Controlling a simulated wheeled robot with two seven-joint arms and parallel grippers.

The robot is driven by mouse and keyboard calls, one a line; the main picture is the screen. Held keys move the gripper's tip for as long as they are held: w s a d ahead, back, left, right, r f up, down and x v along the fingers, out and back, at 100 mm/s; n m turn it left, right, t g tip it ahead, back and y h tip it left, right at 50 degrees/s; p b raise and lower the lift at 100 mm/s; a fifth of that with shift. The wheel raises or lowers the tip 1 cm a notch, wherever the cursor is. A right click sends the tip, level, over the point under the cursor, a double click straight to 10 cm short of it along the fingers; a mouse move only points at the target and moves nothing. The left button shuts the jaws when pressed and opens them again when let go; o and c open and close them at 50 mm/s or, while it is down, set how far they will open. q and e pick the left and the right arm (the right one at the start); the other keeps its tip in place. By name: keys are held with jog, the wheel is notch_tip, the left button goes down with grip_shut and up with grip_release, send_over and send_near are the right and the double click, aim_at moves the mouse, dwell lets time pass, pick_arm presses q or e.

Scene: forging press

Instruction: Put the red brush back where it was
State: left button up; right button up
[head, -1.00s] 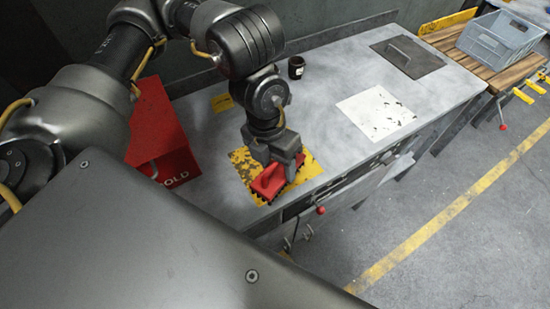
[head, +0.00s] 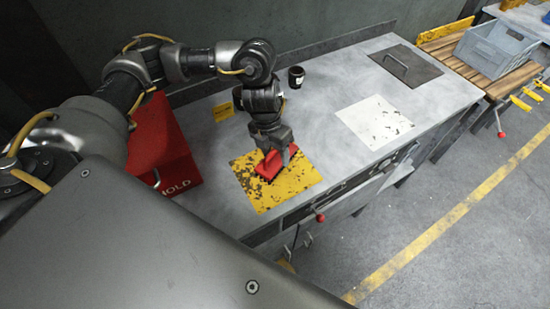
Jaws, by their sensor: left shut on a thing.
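The red brush (head: 274,171) is at the yellow worn square (head: 262,200) on the grey bench top. My left gripper (head: 277,155) points down over it and is shut on it. The brush covers the upper middle of the yellow square. I cannot tell whether its underside touches the square. My right gripper is not in view.
A red box (head: 158,145) with lettering stands left of the square. A small yellow sign (head: 223,111), a black cup (head: 296,77), a white worn square (head: 373,116) and a dark plate with a handle (head: 406,65) are also on the bench. A grey crate (head: 495,49) stands beyond.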

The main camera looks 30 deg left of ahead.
aim_at(275, 160)
pick_arm(q)
jog(key=shift+f+p, duration=0.3)
jog(key=shift+f, duration=1.2)
jog(key=shift+f, duration=0.2)
jog(key=o, duration=0.9)
jog(key=shift+o, duration=0.2)
jog(key=shift+r, duration=0.1)
notch_tip(275, 160, up, 12)
jog(key=a+b, duration=0.1)
jog(key=a, duration=0.1)
jog(key=shift+w+a, duration=0.15)
